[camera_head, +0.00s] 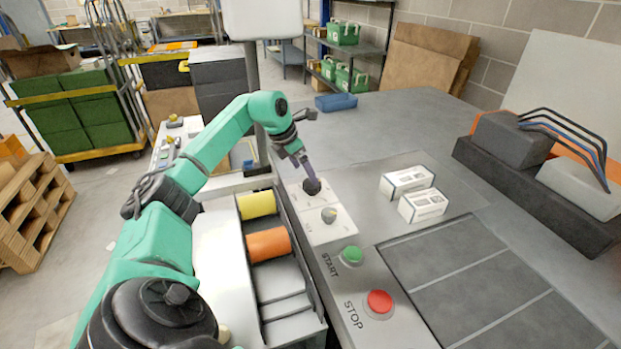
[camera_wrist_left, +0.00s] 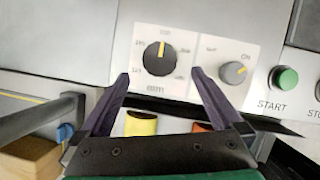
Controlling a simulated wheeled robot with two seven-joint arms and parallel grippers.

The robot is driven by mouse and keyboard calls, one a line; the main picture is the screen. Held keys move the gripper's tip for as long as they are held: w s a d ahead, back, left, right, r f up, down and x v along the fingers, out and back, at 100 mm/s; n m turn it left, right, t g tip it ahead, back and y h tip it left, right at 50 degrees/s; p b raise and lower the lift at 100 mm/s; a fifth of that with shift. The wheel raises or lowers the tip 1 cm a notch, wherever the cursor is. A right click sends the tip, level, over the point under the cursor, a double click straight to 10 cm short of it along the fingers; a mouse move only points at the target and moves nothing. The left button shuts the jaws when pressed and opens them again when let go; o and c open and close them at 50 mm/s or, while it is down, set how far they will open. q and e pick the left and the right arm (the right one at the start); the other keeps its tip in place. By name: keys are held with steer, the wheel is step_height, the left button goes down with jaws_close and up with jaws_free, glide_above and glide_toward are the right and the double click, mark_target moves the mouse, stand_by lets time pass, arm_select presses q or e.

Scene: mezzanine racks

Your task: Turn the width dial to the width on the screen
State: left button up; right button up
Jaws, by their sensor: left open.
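The width dial (camera_wrist_left: 158,58) is a round black knob with a yellow pointer line on a white plate. The pointer points nearly straight up in the left wrist view. The printed scale around it is too blurred to read. The dial also shows in the head view (camera_head: 312,187), partly covered by my gripper. My left gripper (camera_wrist_left: 160,77) is open, its two dark fingers spread to either side just below the dial in the wrist view. In the head view the left gripper (camera_head: 304,170) is over the dial plate. I see no readable width on a screen. My right gripper is not in view.
A smaller grey knob (camera_wrist_left: 233,72) with a yellow mark sits beside the dial. The green START button (camera_head: 351,254) and red STOP button (camera_head: 379,302) are nearer. Two white boxes (camera_head: 408,181) lie to the right. Yellow and orange rolls (camera_head: 268,244) lie in a tray left.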

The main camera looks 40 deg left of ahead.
mark_target(310, 183)
arm_select(q)
steer(key=x, duration=0.5)
steer(key=shift+w+f+p, duration=0.15)
steer(key=shift+w+p, duration=0.15)
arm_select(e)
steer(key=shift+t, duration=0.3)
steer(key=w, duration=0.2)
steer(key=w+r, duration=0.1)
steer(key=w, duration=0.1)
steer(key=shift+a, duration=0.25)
arm_select(q)
steer(key=shift+d+f, duration=0.15)
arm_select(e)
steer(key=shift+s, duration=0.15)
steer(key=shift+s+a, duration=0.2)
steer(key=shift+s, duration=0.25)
arm_select(q)
steer(key=shift+c, duration=0.9)
steer(key=c, duration=1.2)
steer(key=shift+o, duration=0.2)
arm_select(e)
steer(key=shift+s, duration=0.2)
